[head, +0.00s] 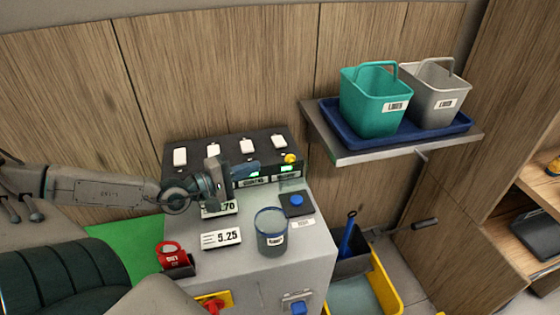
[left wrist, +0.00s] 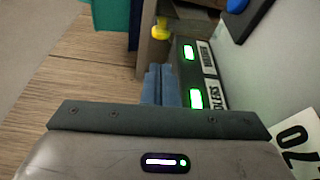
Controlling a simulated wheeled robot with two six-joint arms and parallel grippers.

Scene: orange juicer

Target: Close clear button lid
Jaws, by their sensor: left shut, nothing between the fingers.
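A blue button (head: 297,200) sits on a dark square base on top of the grey machine (head: 305,240). A faint see-through piece (head: 292,185) stands up behind the button and looks like the clear lid, raised. The button also shows at the top of the left wrist view (left wrist: 237,5), where I cannot make out the lid. My left gripper (head: 247,169) is shut and empty, in front of the dark panel and to the left of the button, apart from it. Its blue-grey fingers (left wrist: 161,85) are together in the wrist view. My right gripper is in neither view.
The dark panel (head: 205,150) carries white switches, lit green displays and a yellow knob (head: 290,158). A clear cup (head: 270,238) stands in front of the button. A shelf (head: 350,155) with two bins is at right.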

